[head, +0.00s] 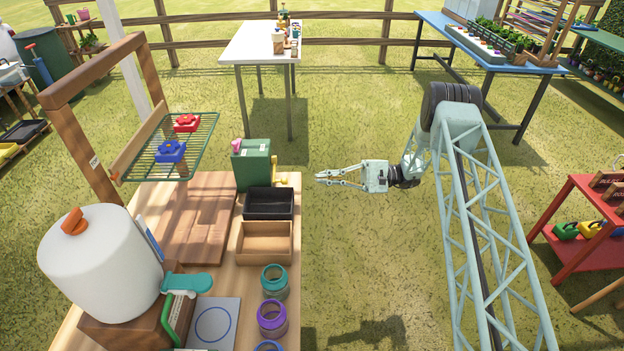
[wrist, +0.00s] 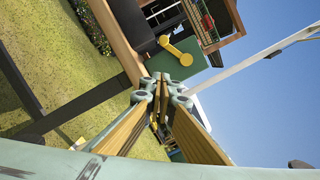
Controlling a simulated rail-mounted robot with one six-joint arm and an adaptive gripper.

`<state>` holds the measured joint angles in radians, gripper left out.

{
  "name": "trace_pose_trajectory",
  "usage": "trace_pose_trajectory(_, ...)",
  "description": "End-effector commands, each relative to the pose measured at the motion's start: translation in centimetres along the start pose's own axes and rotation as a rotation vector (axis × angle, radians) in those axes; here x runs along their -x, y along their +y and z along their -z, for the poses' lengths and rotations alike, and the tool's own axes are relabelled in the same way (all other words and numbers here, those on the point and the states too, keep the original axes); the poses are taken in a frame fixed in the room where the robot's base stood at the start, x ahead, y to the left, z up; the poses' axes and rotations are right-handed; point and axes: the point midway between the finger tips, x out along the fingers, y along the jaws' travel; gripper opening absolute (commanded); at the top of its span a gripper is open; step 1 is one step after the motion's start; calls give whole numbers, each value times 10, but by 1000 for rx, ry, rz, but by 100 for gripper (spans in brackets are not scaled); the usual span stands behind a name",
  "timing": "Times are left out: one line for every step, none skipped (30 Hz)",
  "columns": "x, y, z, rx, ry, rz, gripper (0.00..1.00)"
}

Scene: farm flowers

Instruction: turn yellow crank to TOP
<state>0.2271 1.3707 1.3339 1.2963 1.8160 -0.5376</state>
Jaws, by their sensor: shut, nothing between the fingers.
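The yellow crank (head: 278,169) is on the right side of a green box (head: 251,165) at the far right edge of the wooden bench. In the wrist view the crank (wrist: 178,51) shows whole, a short bar with rounded ends, slanting across the box's green face (wrist: 180,68). My gripper (head: 318,178) is shut and empty. It hangs over the grass to the right of the crank, apart from it, with its fingers pointing left toward the box. In the wrist view my fingertips (wrist: 163,82) show just below the box, not touching the crank. No TOP label is readable.
A black tray (head: 269,216) and a wooden tray (head: 264,259) sit in front of the box. A green wire rack (head: 172,147) with red and blue parts stands left. Jars (head: 274,283) line the bench's right edge. The space between gripper and bench is clear.

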Motion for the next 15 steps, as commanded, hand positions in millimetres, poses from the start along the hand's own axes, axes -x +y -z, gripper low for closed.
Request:
trace_pose_trajectory(-3, 0, 0, 0, -1, 0, 0)
trace_pose_trajectory(-5, 0, 0, 0, -1, 0, 0)
trace_pose_trajectory(-8, 0, 0, 0, -1, 0, 0)
trace_pose_trajectory(-10, 0, 0, 0, -1, 0, 0)
trace_pose_trajectory(-13, 0, 0, 0, -1, -1, 0)
trace_pose_trajectory(-17, 0, 0, 0, -2, -1, 0)
trace_pose_trajectory(-20, 0, 0, 0, -2, -1, 0)
trace_pose_trajectory(-23, 0, 0, -1, -2, -1, 0)
trace_pose_trajectory(-27, 1, 0, -1, -2, -1, 0)
trace_pose_trajectory(-31, 1, 0, -2, -2, -1, 0)
trace_pose_trajectory(-34, 1, 0, -2, -2, -1, 0)
trace_pose_trajectory(-40, 1, 0, -2, -2, -1, 0)
trace_pose_trajectory(-44, 1, 0, -2, -2, -1, 0)
trace_pose_trajectory(-48, 1, 0, -2, -2, -1, 0)
trace_pose_trajectory(-53, 1, 0, -1, -1, -1, 0)
